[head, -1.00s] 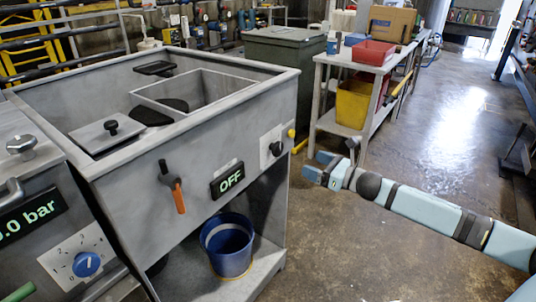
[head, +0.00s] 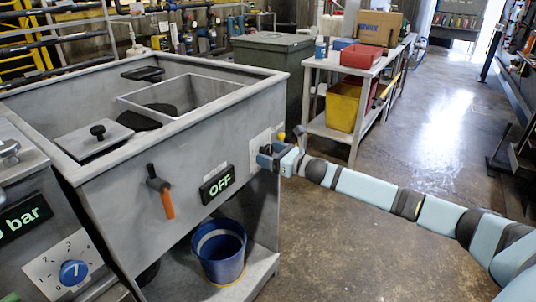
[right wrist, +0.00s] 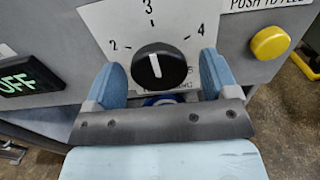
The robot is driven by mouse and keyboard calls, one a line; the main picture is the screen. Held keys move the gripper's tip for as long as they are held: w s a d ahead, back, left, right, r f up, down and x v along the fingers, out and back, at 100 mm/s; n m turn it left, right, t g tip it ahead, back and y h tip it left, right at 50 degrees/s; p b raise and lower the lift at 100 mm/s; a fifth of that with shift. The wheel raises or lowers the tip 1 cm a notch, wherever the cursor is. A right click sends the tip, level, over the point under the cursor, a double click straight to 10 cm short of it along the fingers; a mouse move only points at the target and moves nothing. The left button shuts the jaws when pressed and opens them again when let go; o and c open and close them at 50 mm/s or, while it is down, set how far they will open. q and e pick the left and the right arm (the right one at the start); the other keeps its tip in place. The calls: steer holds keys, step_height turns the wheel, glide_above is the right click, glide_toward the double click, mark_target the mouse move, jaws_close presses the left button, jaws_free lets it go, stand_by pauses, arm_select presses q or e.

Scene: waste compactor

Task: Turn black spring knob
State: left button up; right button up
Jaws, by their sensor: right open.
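The black spring knob (right wrist: 158,66) sits on a white dial plate on the front of the grey compactor. In the right wrist view its white pointer line is close to upright, and the numbers 2, 3 and 4 show around it. My right gripper (right wrist: 165,75) is open, with one blue finger on each side of the knob. I cannot tell whether the fingers touch it. In the head view the right gripper (head: 272,158) is at the panel and largely covers the knob. My left gripper is not in view.
A yellow push button (right wrist: 271,43) is right of the knob. An OFF display (head: 217,184) is to its left, then an orange-handled lever (head: 161,191). A blue bucket (head: 219,250) stands on the shelf below. The floor to the right is clear.

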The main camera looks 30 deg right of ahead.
steer(key=shift+w+a, duration=0.25)
steer(key=shift+w, duration=0.25)
steer(key=c, duration=0.9)
